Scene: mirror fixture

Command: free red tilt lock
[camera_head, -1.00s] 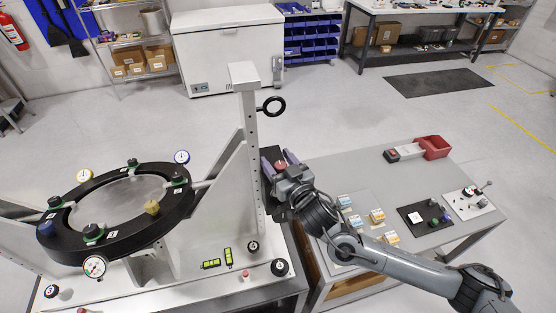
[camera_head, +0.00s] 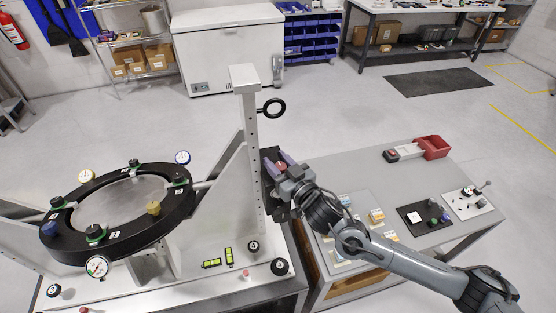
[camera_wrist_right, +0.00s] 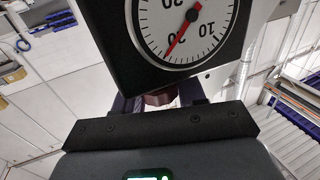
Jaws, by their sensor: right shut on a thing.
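My right gripper (camera_head: 279,163) is at the right side of the fixture's upright column (camera_head: 250,120), with its purple fingers around a small red part, the red tilt lock (camera_head: 281,168). In the right wrist view a dark reddish part (camera_wrist_right: 158,98) shows between the fingers, mostly hidden by the gripper's black front. A black-framed dial (camera_wrist_right: 187,25) with a red needle stands just beyond it. The mirror ring (camera_head: 120,240) lies left of the column and looks tilted. My left gripper is not in view.
A black ring handle (camera_head: 273,107) sticks out from the column above my right gripper. The grey side table (camera_head: 370,175) to the right holds small boxes, a black plate (camera_head: 425,217), a switch panel (camera_head: 468,200) and a red bin (camera_head: 432,147).

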